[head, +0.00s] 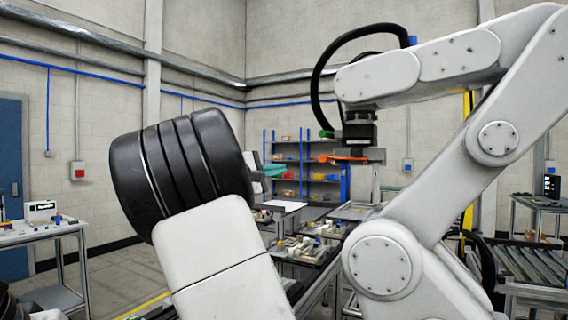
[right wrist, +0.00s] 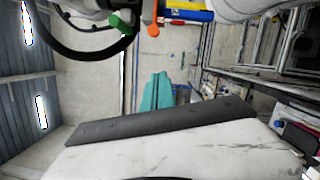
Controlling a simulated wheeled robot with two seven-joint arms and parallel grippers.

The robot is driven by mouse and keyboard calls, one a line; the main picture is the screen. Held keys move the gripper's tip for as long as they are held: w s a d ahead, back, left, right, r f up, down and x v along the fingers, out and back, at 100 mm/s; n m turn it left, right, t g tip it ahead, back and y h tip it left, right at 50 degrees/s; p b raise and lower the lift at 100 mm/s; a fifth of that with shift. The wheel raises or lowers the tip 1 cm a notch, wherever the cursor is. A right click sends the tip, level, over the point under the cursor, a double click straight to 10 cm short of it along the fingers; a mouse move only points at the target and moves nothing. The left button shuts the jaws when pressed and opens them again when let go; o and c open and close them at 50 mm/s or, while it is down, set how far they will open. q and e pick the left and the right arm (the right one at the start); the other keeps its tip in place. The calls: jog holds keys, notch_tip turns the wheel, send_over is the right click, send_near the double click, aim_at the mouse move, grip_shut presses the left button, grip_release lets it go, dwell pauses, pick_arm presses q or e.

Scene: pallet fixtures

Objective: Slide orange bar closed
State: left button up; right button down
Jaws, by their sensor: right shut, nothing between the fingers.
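A flat orange bar (head: 345,158) shows in the head view, level and just left of a grey block (head: 375,154) on top of a metal post. My right gripper (head: 355,145) is at the end of the raised right arm, directly above the bar. The gripper looks shut and empty. Its fingertips are too small and dark to tell whether they touch the bar. In the right wrist view a small orange piece (right wrist: 153,30) shows at the top; I cannot tell whether it is the bar. My left gripper is out of view.
Worktables with small parts (head: 318,240) stand below the right arm. A blue shelf rack (head: 305,165) with bins is at the back. A side table (head: 40,232) is at left, and a roller conveyor (head: 528,265) at right. My left arm's links fill the front left.

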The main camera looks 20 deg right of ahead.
aim_at(321, 161)
dwell(0.3)
jog(key=w+d+r, duration=0.1)
jog(key=d+r, duration=0.1)
jog(key=d, duration=0.9)
jog(key=shift+w+d, duration=0.15)
jog(key=shift+w, duration=0.2)
jog(key=shift+s, duration=0.1)
jog(key=shift+s+d, duration=0.9)
jog(key=shift+s, duration=0.05)
